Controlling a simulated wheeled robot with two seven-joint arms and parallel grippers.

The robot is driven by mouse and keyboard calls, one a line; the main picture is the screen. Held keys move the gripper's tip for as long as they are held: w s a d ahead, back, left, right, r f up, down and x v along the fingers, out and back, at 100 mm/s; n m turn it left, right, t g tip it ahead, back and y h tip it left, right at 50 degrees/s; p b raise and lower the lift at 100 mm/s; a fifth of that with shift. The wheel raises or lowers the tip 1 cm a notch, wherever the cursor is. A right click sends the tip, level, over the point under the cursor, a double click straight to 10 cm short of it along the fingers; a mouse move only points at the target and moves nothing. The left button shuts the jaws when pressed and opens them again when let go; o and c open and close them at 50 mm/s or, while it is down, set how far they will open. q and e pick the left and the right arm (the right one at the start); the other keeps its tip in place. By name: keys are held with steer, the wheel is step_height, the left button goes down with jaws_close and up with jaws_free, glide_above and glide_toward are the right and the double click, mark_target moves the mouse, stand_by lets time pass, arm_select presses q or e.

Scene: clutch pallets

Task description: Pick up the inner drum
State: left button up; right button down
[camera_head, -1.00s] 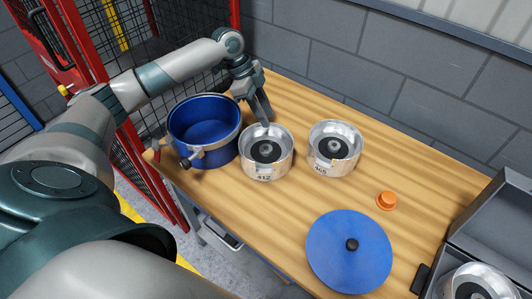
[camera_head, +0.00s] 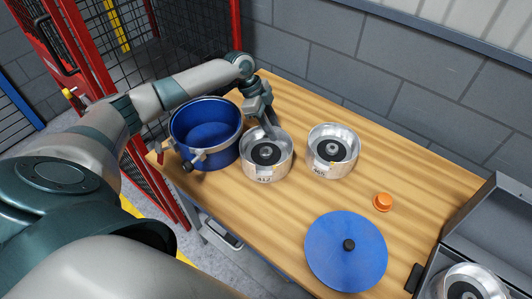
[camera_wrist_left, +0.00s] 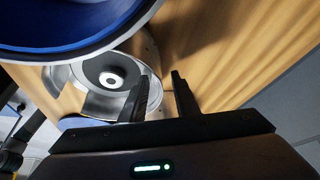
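Two silver metal drums with black hubs stand on the wooden table: one marked 412 (camera_head: 266,173) beside the blue pot, and one to its right (camera_head: 333,165) whose label looks like 405. My left gripper (camera_head: 270,128) points down at the far rim of drum 412. In the left wrist view, the gripper's two fingers (camera_wrist_left: 163,88) are apart. One finger overlaps the rim of a silver drum (camera_wrist_left: 92,102) and the other is outside it. I cannot tell whether either finger touches the wall. My right gripper is not in view.
The open blue pot (camera_head: 178,150) with a clamp band stands close left of drum 412. A blue lid (camera_head: 325,265) with a black knob and an orange cap (camera_head: 382,202) lie to the right. An open grey case (camera_head: 480,235) holds another drum.

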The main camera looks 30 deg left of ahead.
arm_select(q)
jaws_close()
stand_by(1.4)
steer(key=shift+w+d+r, duration=0.1)
steer(key=shift+w+r, duration=0.05)
steer(key=shift+r, duration=0.1)
